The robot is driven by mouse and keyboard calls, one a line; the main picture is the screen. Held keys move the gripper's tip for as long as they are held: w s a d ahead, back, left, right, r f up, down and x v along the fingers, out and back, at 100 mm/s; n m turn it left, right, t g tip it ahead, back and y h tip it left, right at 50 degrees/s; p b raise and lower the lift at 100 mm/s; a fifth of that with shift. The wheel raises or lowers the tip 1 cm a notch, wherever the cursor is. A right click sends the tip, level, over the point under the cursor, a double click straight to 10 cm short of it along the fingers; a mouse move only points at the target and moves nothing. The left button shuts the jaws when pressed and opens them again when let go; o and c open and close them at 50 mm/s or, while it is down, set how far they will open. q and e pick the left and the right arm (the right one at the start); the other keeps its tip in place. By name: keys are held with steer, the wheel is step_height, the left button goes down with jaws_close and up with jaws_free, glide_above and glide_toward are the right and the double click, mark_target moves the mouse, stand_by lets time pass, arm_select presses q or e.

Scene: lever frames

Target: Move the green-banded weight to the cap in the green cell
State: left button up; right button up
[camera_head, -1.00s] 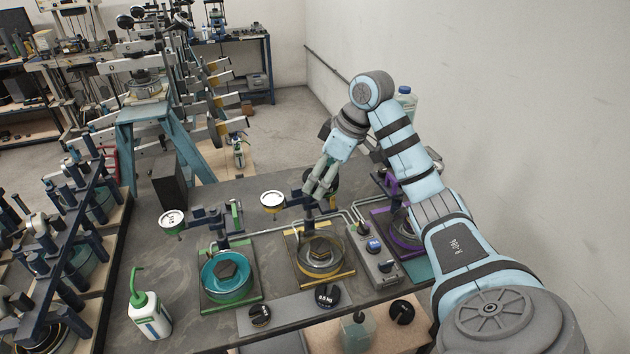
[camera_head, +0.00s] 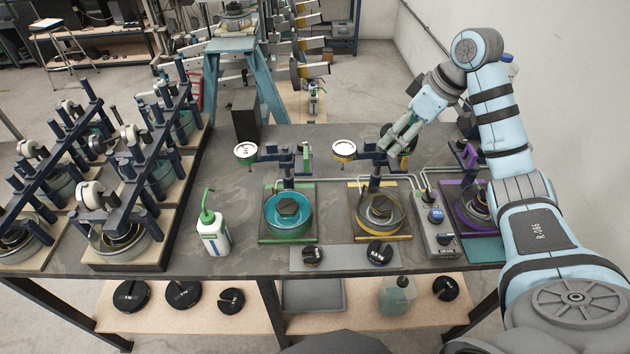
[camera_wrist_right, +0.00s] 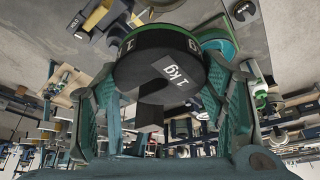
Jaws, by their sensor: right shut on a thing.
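My right gripper (camera_head: 399,151) is shut on a black slotted weight (camera_head: 411,141), held above the back of the bench, behind the yellow cell. In the right wrist view the weight (camera_wrist_right: 140,68) sits between the two fingers, marked 1 kg. The gripper is to the right of and behind this cap. My left gripper is not in view.
A green-spouted bottle (camera_head: 213,236) stands left. Two black weights (camera_head: 313,256) (camera_head: 379,253) lie in front.

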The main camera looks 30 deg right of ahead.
glide_above(284, 204)
steer(key=s, duration=0.1)
steer(key=shift+f, duration=6)
steer(key=shift+d+f, duration=0.2)
steer(key=shift+f, duration=1.3)
steer(key=shift+d+f, duration=0.15)
steer(key=shift+f, duration=1.35)
steer(key=shift+s+f, duration=0.1)
steer(key=shift+f, duration=0.2)
steer(key=shift+f, duration=0.15)
steer(key=shift+f, duration=0.35)
